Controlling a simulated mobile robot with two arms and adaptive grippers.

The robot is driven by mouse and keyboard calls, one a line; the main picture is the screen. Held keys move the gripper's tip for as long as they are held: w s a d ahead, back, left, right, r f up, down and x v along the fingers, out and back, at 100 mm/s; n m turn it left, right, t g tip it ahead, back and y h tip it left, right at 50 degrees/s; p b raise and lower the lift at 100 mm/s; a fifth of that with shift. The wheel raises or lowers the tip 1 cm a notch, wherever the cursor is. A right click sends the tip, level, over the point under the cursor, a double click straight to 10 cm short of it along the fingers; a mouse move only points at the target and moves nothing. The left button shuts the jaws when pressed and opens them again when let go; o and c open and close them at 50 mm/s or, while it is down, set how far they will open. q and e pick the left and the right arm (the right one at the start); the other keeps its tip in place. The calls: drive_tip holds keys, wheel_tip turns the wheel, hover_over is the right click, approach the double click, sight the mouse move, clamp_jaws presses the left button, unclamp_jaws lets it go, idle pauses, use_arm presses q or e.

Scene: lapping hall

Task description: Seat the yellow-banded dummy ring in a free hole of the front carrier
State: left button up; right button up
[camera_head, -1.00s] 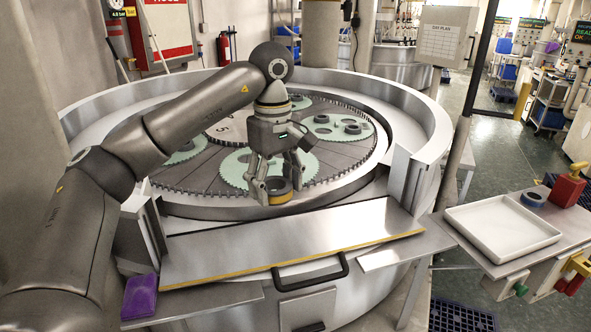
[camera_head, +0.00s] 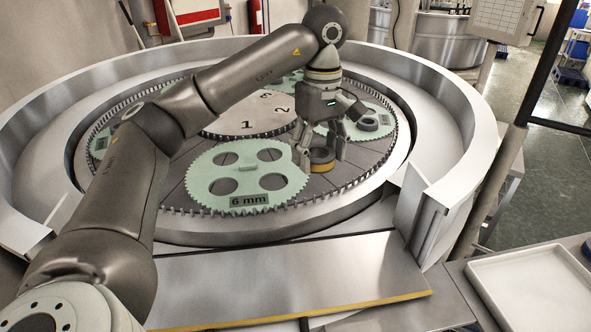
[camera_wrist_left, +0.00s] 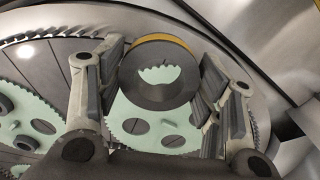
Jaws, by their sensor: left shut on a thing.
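The dummy ring (camera_head: 323,166), dark grey with a yellow band around it, is between the fingers of my left gripper (camera_head: 322,160). The gripper is shut on it. The front carrier (camera_head: 246,172), a pale green toothed disc marked "6 mm", lies left of the ring in the head view. Its several visible round holes look empty. In the left wrist view the ring (camera_wrist_left: 129,72) sits between the finger pads of my left gripper (camera_wrist_left: 165,80), with a green carrier (camera_wrist_left: 125,106) showing beyond it and through its opening. My right gripper is not in view.
Another green carrier (camera_head: 384,128) at the right holds a dark ring (camera_head: 368,123). The numbered centre plate (camera_head: 240,124) lies behind the front carrier. A raised toothed rim (camera_head: 290,207) and a pale outer wall (camera_head: 463,200) surround the plate. A white tray (camera_head: 535,290) stands at the lower right.

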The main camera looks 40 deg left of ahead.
use_arm(q)
drive_tip(key=a, duration=0.3)
drive_tip(key=shift+s+f, duration=0.25)
drive_tip(key=shift+f, duration=0.05)
drive_tip(key=a+f, duration=0.2)
drive_tip(key=a, duration=0.2)
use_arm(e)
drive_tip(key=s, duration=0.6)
use_arm(q)
drive_tip(key=p, duration=0.2)
hover_over(274, 184)
drive_tip(key=f, duration=0.5)
drive_tip(key=shift+d+f, duration=0.1)
drive_tip(key=shift+d, duration=0.3)
drive_tip(key=shift+a+f, duration=0.15)
drive_tip(key=shift+f, duration=0.05)
drive_tip(key=f+p, duration=0.2)
drive_tip(key=f, duration=0.1)
drive_tip(key=shift+a+f+p, duration=0.25)
drive_tip(key=shift+a+p, duration=0.1)
drive_tip(key=shift+f, duration=0.25)
drive_tip(key=shift+d, duration=0.1)
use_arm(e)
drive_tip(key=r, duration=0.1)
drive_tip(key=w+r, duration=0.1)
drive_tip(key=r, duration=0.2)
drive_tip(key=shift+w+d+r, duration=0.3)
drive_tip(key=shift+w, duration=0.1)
